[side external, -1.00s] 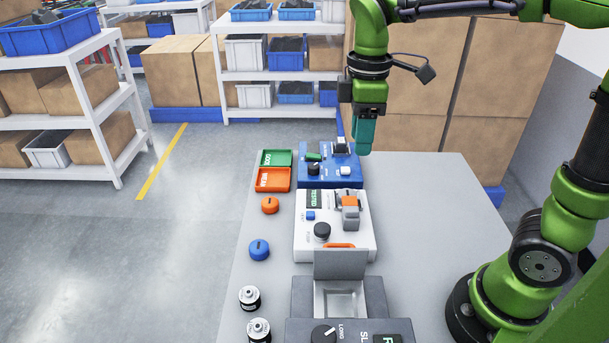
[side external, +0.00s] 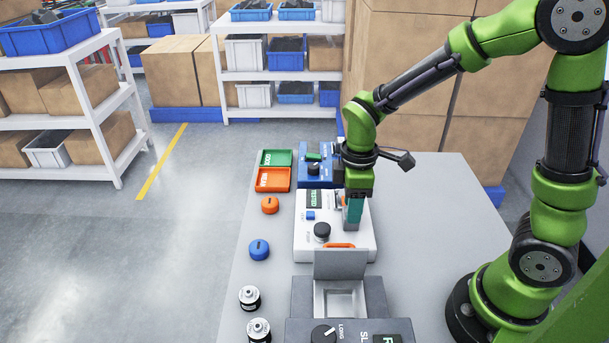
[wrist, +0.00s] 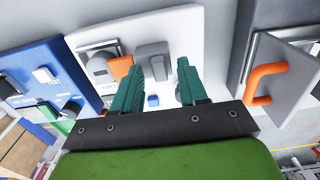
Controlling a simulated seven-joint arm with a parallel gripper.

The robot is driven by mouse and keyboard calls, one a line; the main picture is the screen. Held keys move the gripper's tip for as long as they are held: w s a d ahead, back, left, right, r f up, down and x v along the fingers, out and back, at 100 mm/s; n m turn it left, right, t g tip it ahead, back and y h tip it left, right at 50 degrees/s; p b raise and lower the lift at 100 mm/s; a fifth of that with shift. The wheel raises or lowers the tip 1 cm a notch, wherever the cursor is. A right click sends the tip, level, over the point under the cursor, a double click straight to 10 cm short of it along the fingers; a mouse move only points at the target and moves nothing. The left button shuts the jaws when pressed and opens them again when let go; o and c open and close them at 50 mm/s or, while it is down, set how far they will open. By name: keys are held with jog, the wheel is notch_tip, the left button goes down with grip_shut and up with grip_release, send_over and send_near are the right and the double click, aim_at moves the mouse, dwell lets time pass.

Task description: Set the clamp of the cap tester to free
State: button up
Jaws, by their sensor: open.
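The white machine (side external: 303,228) in the middle of the row seems to be the cap tester; its lettering is too small to read surely. In the wrist view, its top carries a dark grey block-shaped handle (wrist: 152,52), a rounded grey part (wrist: 98,63) with an orange piece (wrist: 121,67), and a blue button (wrist: 153,100). A black knob (side external: 322,231) stands near its left side. My gripper (wrist: 159,68) is open, teal fingers pointing at the machine, with the grey handle showing between the fingertips. Contact cannot be told. In the side view, my gripper (side external: 352,223) hides most of the handle.
A blue machine (side external: 318,183) stands behind and a grey machine (side external: 300,300) with a raised lid in front. Green (side external: 266,157) and orange (side external: 260,180) trays, an orange cap (side external: 270,205), a blue cap (side external: 259,249) and two round parts (side external: 250,297) line the left.

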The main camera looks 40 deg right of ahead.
jog(key=shift+f, duration=0.1)
grip_shut()
dwell(0.3)
jog(key=shift+s+a, duration=1.3)
grip_release()
